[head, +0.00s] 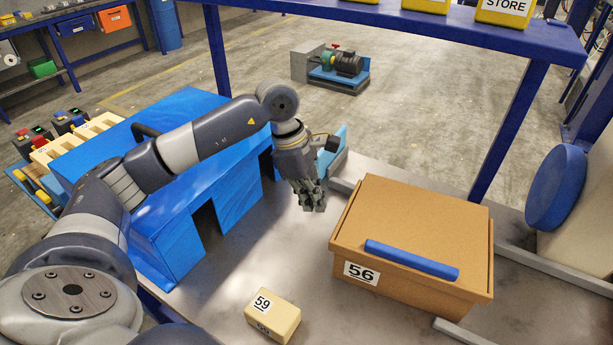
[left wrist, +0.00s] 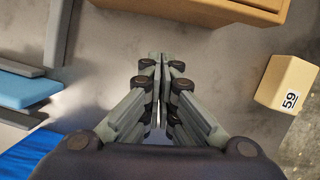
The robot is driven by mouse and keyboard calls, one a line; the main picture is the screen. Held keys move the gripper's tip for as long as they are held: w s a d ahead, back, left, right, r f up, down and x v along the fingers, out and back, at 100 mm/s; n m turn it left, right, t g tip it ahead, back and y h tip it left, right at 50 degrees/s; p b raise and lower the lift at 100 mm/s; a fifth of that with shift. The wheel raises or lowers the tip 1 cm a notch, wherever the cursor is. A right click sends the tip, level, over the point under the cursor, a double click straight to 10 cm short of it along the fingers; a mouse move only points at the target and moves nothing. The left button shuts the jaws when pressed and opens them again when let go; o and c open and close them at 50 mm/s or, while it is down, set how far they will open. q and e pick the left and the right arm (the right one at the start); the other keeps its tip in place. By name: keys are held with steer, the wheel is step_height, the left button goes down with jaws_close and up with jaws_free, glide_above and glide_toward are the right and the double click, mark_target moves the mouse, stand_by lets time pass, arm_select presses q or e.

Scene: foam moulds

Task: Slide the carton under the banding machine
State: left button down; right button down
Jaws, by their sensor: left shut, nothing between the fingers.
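The carton (head: 410,225), a brown lidded box with a blue bar along its front and the label 56, sits on the grey metal table. Its lower edge also shows at the top of the left wrist view (left wrist: 210,8). My left gripper (head: 314,203) is shut and empty, pointing down over the table just left of the carton and apart from it. Its fingertips meet in the left wrist view (left wrist: 157,62). I cannot tell for sure which thing is the banding machine; a blue block with openings (head: 190,215) stands left of the gripper. My right gripper is not in view.
A small tan block (head: 273,316) labelled 59 lies at the table's front. Metal rails lie near the carton. A blue disc (head: 556,187) stands at the right. A blue shelf (head: 400,17) crosses above. Bare table lies between the blue block and the carton.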

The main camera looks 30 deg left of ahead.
mark_target(379, 210)
arm_select(q)
steer(key=d, duration=0.1)
steer(key=d+p, duration=0.1)
steer(key=w+d, duration=0.1)
steer(key=d, duration=0.1)
steer(key=shift+f+p, duration=0.3)
steer(key=shift+p, duration=0.05)
steer(key=shift+d, duration=0.1)
steer(key=w+d+b, duration=0.1)
steer(key=d, duration=0.2)
steer(key=w+d+b, duration=0.1)
steer(key=d, duration=0.2)
steer(key=w+d+b, duration=0.1)
steer(key=d, duration=0.3)
steer(key=shift+a, duration=0.1)
